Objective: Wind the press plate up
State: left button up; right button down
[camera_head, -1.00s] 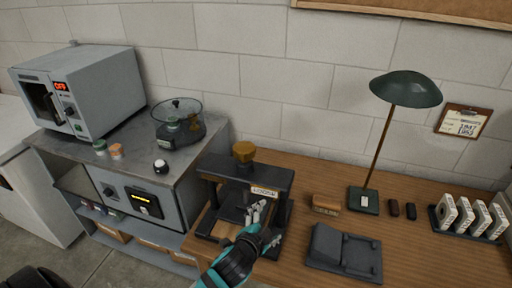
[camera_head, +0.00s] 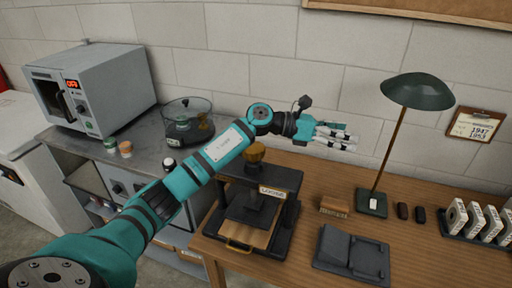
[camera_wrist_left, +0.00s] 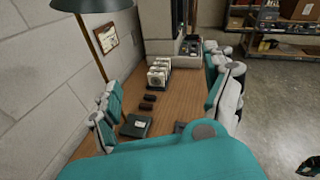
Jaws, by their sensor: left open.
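The press (camera_head: 284,182) is a dark frame on the wooden desk with a brass-coloured knob (camera_head: 255,153) on top and a white label on its crossbar. Its dark press plate (camera_head: 250,210) shows under the crossbar, above a wooden board. Whether the plate touches anything below is too small to tell. My left arm crosses from the lower left, passing in front of the press's upper left part. My left gripper (camera_head: 348,141) is open and empty, right of the knob and apart from it, near the wall. Its spread fingers also show in the left wrist view (camera_wrist_left: 163,85).
A green lamp (camera_head: 417,92) stands right of the gripper. A dark hinged block (camera_head: 350,254), a brown block (camera_head: 334,207) and a rack of white pieces (camera_head: 470,218) are on the desk. A glass-bowled device (camera_head: 188,122) stands left, behind my arm.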

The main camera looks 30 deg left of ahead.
pick_arm(q)
jog(key=a+r+m+g+y, duration=0.1)
jog(key=a+m+g+y, duration=0.3)
jog(key=a, duration=0.8)
jog(key=g+y, duration=0.3)
jog(key=y, duration=0.3)
send_near(253, 146)
jog(key=shift+m, duration=0.3)
jog(key=p+x, duration=0.3)
jog(key=x, duration=0.6)
jog(key=shift+w+d+f, duration=0.1)
jog(key=shift+f, duration=0.05)
jog(key=shift+d+f, duration=0.15)
jog(key=shift+f, duration=0.4)
pick_arm(e)
jog(key=shift+s+r, duration=0.2)
jog(key=shift+r, duration=0.6)
jog(key=shift+s+r, duration=0.2)
jog(key=shift+r, duration=0.6)
pick_arm(q)
jog(key=c, duration=1.2)
